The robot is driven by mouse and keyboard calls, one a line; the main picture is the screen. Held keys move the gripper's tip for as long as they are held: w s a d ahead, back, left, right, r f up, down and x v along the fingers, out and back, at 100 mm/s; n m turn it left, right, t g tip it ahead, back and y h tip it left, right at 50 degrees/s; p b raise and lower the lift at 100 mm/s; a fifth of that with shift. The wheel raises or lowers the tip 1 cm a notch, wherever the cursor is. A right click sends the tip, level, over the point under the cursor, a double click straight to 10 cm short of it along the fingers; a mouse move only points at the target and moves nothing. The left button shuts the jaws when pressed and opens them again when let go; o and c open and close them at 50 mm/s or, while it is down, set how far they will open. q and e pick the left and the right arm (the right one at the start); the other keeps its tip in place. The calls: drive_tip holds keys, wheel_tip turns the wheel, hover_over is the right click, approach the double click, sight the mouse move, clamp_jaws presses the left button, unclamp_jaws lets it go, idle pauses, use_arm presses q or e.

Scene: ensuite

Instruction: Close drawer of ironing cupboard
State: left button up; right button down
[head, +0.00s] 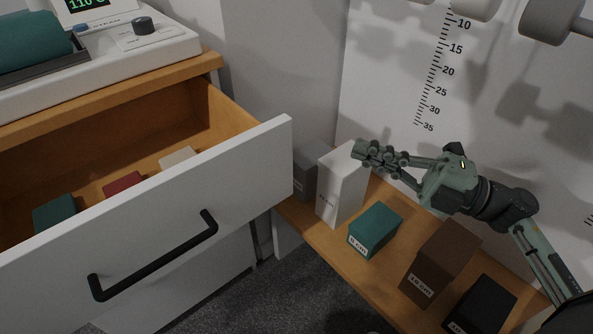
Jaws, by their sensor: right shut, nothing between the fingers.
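The drawer (255,165) of the ironing cupboard stands open at the left, pulled well out from under the wooden top (200,66). Its white front has a black bar handle (160,262). Inside lie a teal block (54,213), a red block (124,184) and a pale block (178,157). My right gripper (362,152) is shut and empty, pointing left above the wooden shelf, near the top of a white box. It is apart from the drawer, to the right of its front edge. My left gripper is not in view.
A wooden shelf (300,217) holds a grey box (305,172), a white box (341,188), a teal box (375,230), a brown box (440,262) and a black box (482,305). A white steam unit (150,40) stands on the cupboard top. Carpet (290,295) is clear below.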

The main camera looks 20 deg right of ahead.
drive_tip(key=s+f+n+g, duration=0.3)
drive_tip(key=s+n+g, duration=0.1)
drive_tip(key=s+g, duration=0.1)
drive_tip(key=y+p, duration=0.1)
approach(271, 171)
drive_tip(key=s+a, duration=0.1)
drive_tip(key=a, duration=0.3)
drive_tip(key=w, duration=0.1)
drive_tip(key=w+a, duration=0.1)
drive_tip(key=w, duration=0.1)
drive_tip(key=shift+r+p, duration=0.1)
drive_tip(key=shift+p, duration=0.2)
drive_tip(key=shift+w+a, duration=0.15)
drive_tip(key=shift+w, duration=0.2)
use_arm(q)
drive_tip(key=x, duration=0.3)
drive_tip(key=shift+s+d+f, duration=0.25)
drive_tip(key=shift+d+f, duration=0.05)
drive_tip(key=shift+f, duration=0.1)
use_arm(e)
drive_tip(key=shift+w, duration=0.1)
